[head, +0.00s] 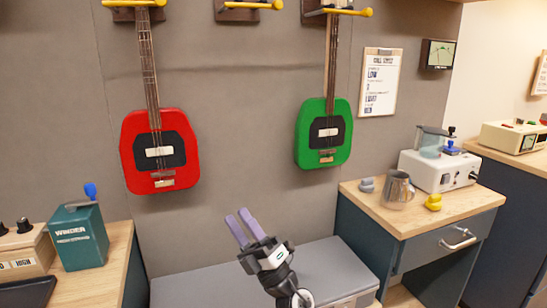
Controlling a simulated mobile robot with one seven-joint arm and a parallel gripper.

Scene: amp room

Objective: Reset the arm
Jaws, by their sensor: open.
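My gripper (237,225) is in the lower middle of the head view, with its two purple fingers pointing up and a little left. The fingers are apart and hold nothing. It is above a grey box or bench (320,267) and in front of the grey wall. No object touches the fingers in this view.
A red guitar (189,143) and a green guitar (305,150) hang on the wall. A teal winder box (78,238) stands on the left counter. The right counter (425,213) holds a metal pitcher (397,187), a yellow duck-like piece (433,202) and a white machine (437,171).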

